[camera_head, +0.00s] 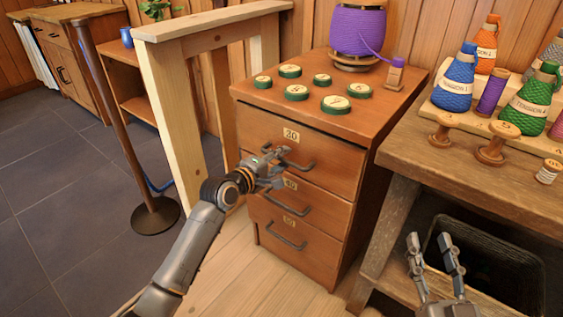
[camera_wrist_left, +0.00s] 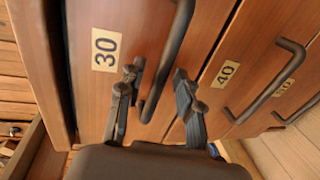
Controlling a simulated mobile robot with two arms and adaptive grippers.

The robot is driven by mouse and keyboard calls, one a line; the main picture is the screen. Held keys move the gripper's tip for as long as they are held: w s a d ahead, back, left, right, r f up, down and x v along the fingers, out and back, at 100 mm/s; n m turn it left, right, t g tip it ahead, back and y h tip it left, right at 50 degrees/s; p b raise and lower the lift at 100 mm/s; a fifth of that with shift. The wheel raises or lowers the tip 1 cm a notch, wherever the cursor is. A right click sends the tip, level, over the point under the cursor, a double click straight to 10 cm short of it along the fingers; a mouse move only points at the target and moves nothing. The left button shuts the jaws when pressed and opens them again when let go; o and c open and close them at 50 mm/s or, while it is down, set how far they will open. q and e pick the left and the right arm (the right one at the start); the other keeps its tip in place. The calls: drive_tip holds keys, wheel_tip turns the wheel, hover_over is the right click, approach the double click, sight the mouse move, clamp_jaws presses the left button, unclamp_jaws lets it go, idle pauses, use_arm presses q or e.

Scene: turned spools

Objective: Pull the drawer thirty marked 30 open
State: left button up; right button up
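The drawer marked 30 (camera_head: 262,128) is the top one of three in a wooden cabinet, with its label and dark bar handle (camera_wrist_left: 172,60) in the left wrist view. It looks shut or nearly so; a dark gap shows along its edge in the wrist view. My left gripper (camera_head: 280,168) is at this drawer's front. In the wrist view its fingers (camera_wrist_left: 157,88) stand apart on either side of the handle's end, with visible space around the bar. My right gripper (camera_head: 431,240) is open and empty, low at the front right, far from the drawer.
Drawers 40 (camera_head: 325,198) and 50 (camera_head: 301,230) are below. Green-rimmed discs (camera_head: 297,92) and a purple spool (camera_head: 358,30) stand on the cabinet. A workbench (camera_head: 480,185) with thread cones is close on the right, a wooden frame (camera_head: 172,110) on the left. Floor in front is clear.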

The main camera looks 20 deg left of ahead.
use_arm(q)
drive_tip(key=shift+w+d, duration=0.1)
drive_tip(key=shift+w, duration=0.1)
use_arm(e)
drive_tip(key=shift+r, duration=0.3)
use_arm(q)
clamp_jaws()
